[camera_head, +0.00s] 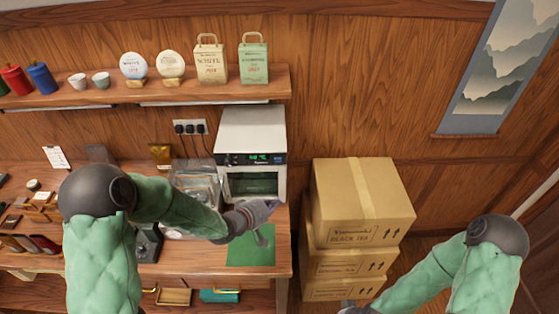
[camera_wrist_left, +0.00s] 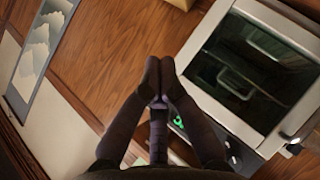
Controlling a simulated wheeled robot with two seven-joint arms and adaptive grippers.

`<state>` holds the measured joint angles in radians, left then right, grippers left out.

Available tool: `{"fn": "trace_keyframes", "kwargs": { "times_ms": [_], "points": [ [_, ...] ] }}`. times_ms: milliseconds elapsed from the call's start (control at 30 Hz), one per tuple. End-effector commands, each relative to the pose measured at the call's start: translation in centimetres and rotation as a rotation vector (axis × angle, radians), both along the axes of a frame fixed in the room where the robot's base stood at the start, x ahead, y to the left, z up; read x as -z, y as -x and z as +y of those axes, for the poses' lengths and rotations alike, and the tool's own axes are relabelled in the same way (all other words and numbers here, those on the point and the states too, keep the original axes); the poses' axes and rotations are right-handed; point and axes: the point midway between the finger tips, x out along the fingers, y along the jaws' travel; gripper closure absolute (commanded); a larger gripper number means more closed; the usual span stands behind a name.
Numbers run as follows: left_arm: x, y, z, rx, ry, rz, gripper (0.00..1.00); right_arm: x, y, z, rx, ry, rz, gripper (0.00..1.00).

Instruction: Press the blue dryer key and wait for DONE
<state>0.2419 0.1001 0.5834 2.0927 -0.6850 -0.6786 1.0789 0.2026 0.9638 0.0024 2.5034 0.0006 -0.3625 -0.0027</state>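The white dryer (camera_head: 250,130) stands on the counter against the wall. Its dark front strip carries a lit green display (camera_head: 259,157), with a glass door below. The blue key is too small to make out for certain. My left gripper (camera_head: 271,206) is in front of the dryer's lower right side, below the strip and apart from it. In the left wrist view its fingers (camera_wrist_left: 158,78) are together with nothing seen between them. There the dryer (camera_wrist_left: 250,65) fills the right side, and the fingers partly cover the panel. My right gripper (camera_head: 350,309) is barely in view at the bottom edge.
Stacked cardboard boxes (camera_head: 362,200) stand right of the counter. A green mat (camera_head: 250,255) lies below my left gripper. Clear containers (camera_head: 195,180) stand left of the dryer. A shelf (camera_head: 180,95) with tea bags and tins runs above.

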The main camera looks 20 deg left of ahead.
Motion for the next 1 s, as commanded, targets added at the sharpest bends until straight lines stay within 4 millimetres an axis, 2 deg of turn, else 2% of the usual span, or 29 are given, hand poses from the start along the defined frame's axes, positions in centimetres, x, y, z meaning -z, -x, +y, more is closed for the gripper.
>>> {"fn": "trace_keyframes", "kwargs": {
  "times_ms": [33,100,300,767,1000],
  "points": [
    [-1.4,-0.4,0.1,-0.002,0.017,-0.028,1.0,-0.1,0.0,0.0,0.0,0.0,0.0,0.47],
    [-2.8,-0.6,0.1,-0.004,0.041,-0.055,1.0,-0.1,0.0,0.0,0.0,0.0,0.0,0.47],
    [-5.0,-1.0,0.0,-0.002,0.081,-0.094,1.0,-0.2,0.0,0.0,0.0,0.0,0.0,0.47],
    [-5.3,-1.3,0.0,-0.003,0.087,-0.098,1.0,-0.2,0.0,0.0,0.0,0.0,0.0,0.47],
    [-5.3,-3.1,0.6,-0.003,0.086,-0.098,1.0,-0.1,0.0,0.0,0.0,0.0,0.0,0.47]
  ]
}}
